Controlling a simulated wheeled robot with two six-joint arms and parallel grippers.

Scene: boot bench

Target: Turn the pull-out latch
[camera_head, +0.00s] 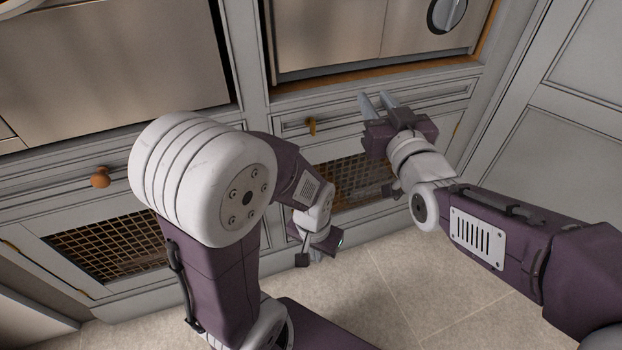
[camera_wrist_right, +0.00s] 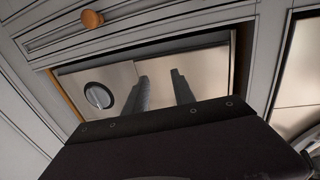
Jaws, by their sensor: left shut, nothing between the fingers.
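The likely pull-out latch (camera_head: 447,14) is a dark round recess with a silver turn piece, in the beige panel at the top right of the head view. It also shows in the right wrist view (camera_wrist_right: 98,95), left of the fingers. My right gripper (camera_head: 378,100) is open and empty in front of the drawer below that panel, lower and to the left of the latch. Its two fingers stand apart in the wrist view (camera_wrist_right: 159,82). My left gripper (camera_head: 318,242) hangs low near the mesh door, apart from the latch; its fingers are mostly hidden.
Grey cabinet drawers carry a brass-coloured pull (camera_head: 311,126) near my right gripper and an orange knob (camera_head: 100,177) at left. Mesh doors (camera_head: 112,245) sit below. A grey panelled door (camera_head: 565,125) stands at right. The tiled floor (camera_head: 395,290) is clear.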

